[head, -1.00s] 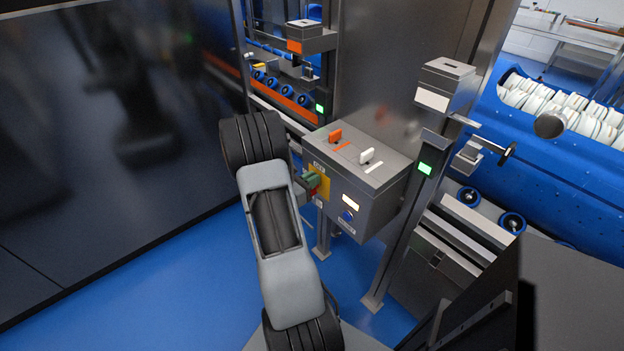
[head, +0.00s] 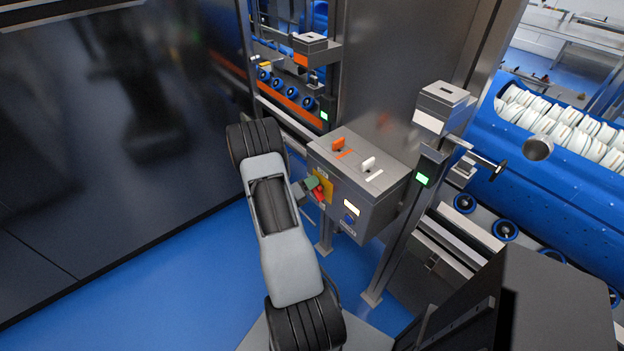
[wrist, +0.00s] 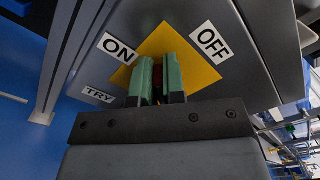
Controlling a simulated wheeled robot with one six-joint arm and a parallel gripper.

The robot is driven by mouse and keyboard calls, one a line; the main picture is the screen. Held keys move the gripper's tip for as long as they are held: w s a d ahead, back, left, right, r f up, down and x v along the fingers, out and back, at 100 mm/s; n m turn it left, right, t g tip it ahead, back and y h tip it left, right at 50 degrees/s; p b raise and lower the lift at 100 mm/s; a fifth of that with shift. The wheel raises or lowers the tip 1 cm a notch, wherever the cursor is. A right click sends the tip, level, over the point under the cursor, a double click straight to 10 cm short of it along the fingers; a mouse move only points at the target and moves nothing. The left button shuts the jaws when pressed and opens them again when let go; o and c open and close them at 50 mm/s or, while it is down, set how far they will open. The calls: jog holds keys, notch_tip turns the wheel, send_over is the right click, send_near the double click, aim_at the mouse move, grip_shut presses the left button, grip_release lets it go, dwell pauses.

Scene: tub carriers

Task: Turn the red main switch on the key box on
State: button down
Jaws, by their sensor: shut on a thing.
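The key box (head: 380,213) is a grey box on a post, with a yellow plate (wrist: 202,68) on its front face. In the wrist view the ON label (wrist: 119,47) is left of the plate's top and the OFF label (wrist: 211,42) is right of it. My gripper (wrist: 157,82) has green fingers shut on the red main switch (wrist: 158,76), of which only a dark red sliver shows between them. Red also shows beside the fingers in the head view (head: 319,195). The switch lies between the two labels in the wrist view; its exact setting is hidden.
A TRY label (wrist: 98,94) is at the plate's lower left. The box also has an orange key (head: 338,144) and a white key (head: 369,163) on top, and a blue button (head: 349,218) in front. A post with a green light (head: 422,179) stands close right.

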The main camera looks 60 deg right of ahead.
jog(key=n, duration=0.2)
jog(key=f+n+p, duration=0.1)
jog(key=n, duration=0.1)
jog(key=shift+f+p, duration=0.2)
jog(key=shift+p, duration=0.1)
jog(key=shift+f+n+p, duration=0.2)
jog(key=shift+n, duration=0.6)
jog(key=shift+f+n+p, duration=0.15)
jog(key=shift+f+n, duration=0.05)
jog(key=shift+n, duration=0.6)
jog(key=c, duration=1.3)
grip_release()
jog(key=shift+w, duration=0.1)
jog(key=shift+o, duration=0.5)
jog(key=shift+d+r, duration=0.1)
